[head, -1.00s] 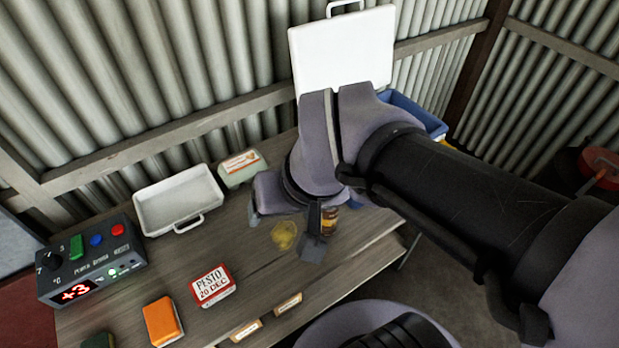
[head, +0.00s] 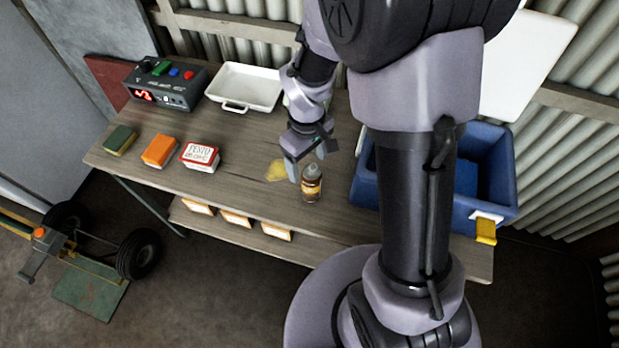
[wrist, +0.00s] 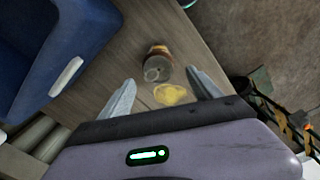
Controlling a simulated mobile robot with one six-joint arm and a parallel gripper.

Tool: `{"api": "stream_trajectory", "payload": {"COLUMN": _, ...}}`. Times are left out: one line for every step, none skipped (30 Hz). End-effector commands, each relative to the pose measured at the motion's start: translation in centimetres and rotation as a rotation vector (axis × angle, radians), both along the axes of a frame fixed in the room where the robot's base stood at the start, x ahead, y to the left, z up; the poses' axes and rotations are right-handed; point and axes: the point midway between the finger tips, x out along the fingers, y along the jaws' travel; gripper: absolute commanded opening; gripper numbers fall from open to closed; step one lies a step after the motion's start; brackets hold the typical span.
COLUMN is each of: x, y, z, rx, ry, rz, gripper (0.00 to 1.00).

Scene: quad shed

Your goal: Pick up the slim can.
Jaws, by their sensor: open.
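A small brown can (head: 312,187) with a yellow label and a grey, narrowed top stands upright on the wooden bench. It looks rather like a bottle, and I see no other can. In the wrist view the brown can (wrist: 158,62) shows its grey top, just beyond the fingertips and between their lines. My gripper (head: 308,163) is open and empty, pointing down over the bench beside the can. In the wrist view both fingers of my gripper (wrist: 161,78) are spread, apart from the can.
A yellow patch (head: 276,171) lies beside the can. A blue bin (head: 490,185) stands to the right. A white tray (head: 243,86), a control box (head: 165,84), a pesto box (head: 200,157), an orange block (head: 160,150) and a green block (head: 119,139) are leftward. The bench front is clear.

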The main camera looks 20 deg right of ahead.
Motion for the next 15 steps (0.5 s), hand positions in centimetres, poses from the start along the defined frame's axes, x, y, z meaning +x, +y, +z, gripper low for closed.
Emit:
{"api": "stream_trajectory", "payload": {"x": -0.1, "y": 0.0, "z": -1.8, "rx": 0.0, "ry": 0.002, "rz": 0.0, "gripper": 0.73}}
{"api": "stream_trajectory", "payload": {"x": -0.1, "y": 0.0, "z": -2.4, "rx": 0.0, "ry": 0.002, "rz": -0.001, "gripper": 0.73}}
{"api": "stream_trajectory", "payload": {"x": -0.1, "y": 0.0, "z": -3.1, "rx": 0.0, "ry": 0.001, "rz": -0.001, "gripper": 0.73}}
{"api": "stream_trajectory", "payload": {"x": -0.1, "y": 0.0, "z": -3.4, "rx": 0.0, "ry": 0.001, "rz": -0.002, "gripper": 0.73}}
{"api": "stream_trajectory", "payload": {"x": -0.1, "y": 0.0, "z": -3.7, "rx": 0.0, "ry": 0.001, "rz": -0.003, "gripper": 0.73}}
{"api": "stream_trajectory", "payload": {"x": -0.1, "y": 0.0, "z": -3.9, "rx": 0.0, "ry": 0.0, "rz": -0.003, "gripper": 0.73}}
{"api": "stream_trajectory", "payload": {"x": -0.1, "y": 0.0, "z": -4.1, "rx": 0.0, "ry": -0.001, "rz": -0.003, "gripper": 0.73}}
{"api": "stream_trajectory", "payload": {"x": -0.1, "y": -0.1, "z": -4.3, "rx": 0.0, "ry": -0.001, "rz": -0.003, "gripper": 0.73}}
{"api": "stream_trajectory", "payload": {"x": -0.2, "y": -0.1, "z": -4.7, "rx": 0.0, "ry": -0.001, "rz": -0.003, "gripper": 0.73}}
{"api": "stream_trajectory", "payload": {"x": -0.4, "y": -0.1, "z": -5.2, "rx": 0.0, "ry": 0.0, "rz": -0.003, "gripper": 0.73}}
{"api": "stream_trajectory", "payload": {"x": -0.6, "y": -0.2, "z": -5.7, "rx": 0.001, "ry": 0.0, "rz": -0.003, "gripper": 0.73}}
{"api": "stream_trajectory", "payload": {"x": -0.9, "y": -0.3, "z": -6.6, "rx": 0.0, "ry": 0.001, "rz": -0.003, "gripper": 0.73}}
{"api": "stream_trajectory", "payload": {"x": -1.1, "y": -0.3, "z": -7.3, "rx": 0.0, "ry": 0.002, "rz": -0.003, "gripper": 0.73}}
{"api": "stream_trajectory", "payload": {"x": -1.2, "y": -0.4, "z": -7.9, "rx": 0.0, "ry": 0.001, "rz": -0.002, "gripper": 0.73}}
{"api": "stream_trajectory", "payload": {"x": -1.2, "y": -0.4, "z": -8.7, "rx": 0.0, "ry": 0.001, "rz": -0.002, "gripper": 0.73}}
